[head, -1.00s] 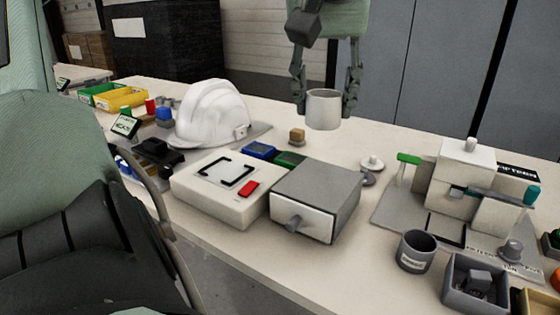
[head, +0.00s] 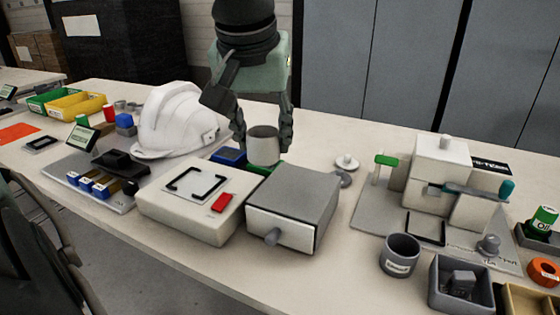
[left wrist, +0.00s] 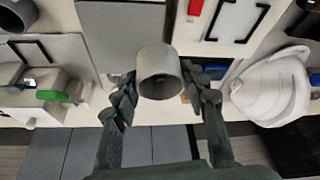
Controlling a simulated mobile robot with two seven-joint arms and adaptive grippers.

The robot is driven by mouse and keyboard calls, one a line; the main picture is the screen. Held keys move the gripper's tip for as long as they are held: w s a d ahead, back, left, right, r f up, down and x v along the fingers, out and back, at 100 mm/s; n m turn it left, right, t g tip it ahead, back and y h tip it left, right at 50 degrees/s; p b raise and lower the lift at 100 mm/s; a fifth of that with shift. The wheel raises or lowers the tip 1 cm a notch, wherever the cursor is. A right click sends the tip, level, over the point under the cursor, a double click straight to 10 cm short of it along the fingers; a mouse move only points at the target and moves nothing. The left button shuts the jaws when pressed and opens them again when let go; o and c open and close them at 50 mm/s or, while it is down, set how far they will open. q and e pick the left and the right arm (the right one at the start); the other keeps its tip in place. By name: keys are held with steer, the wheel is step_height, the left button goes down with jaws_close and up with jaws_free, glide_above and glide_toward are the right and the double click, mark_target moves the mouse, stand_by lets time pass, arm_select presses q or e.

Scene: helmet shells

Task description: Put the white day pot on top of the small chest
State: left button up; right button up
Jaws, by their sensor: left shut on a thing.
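The white day pot (head: 263,146) is an open, light-coloured cup, held upright between the fingers of my left gripper (head: 264,136). It shows just behind the back edge of the small chest, seemingly above the table. The left wrist view also shows the pot (left wrist: 159,75) between both fingers. The small chest (head: 295,197) is a grey box with a white drawer front and a grey knob, and its drawer looks shut. Its top is bare. The chest's grey top also shows in the left wrist view (left wrist: 120,35). My right gripper is not in view.
A white box with a black bracket frame and red block (head: 190,208) stands left of the chest. A white helmet shell (head: 180,120) is behind it. A fixture (head: 437,172), a dark grey cup (head: 399,258) and a grey bin (head: 460,290) are at the right.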

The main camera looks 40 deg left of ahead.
arm_select(q)
steer(key=w+f, duration=0.1)
steer(key=w+d, duration=0.1)
steer(key=shift+w+f, duration=0.35)
steer(key=shift+f, duration=2.05)
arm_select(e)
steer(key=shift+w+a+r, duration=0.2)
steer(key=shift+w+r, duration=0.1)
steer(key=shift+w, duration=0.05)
arm_select(q)
steer(key=shift+f, duration=0.1)
steer(key=shift+f+b, duration=0.1)
steer(key=shift+b, duration=0.2)
steer(key=o, duration=0.9)
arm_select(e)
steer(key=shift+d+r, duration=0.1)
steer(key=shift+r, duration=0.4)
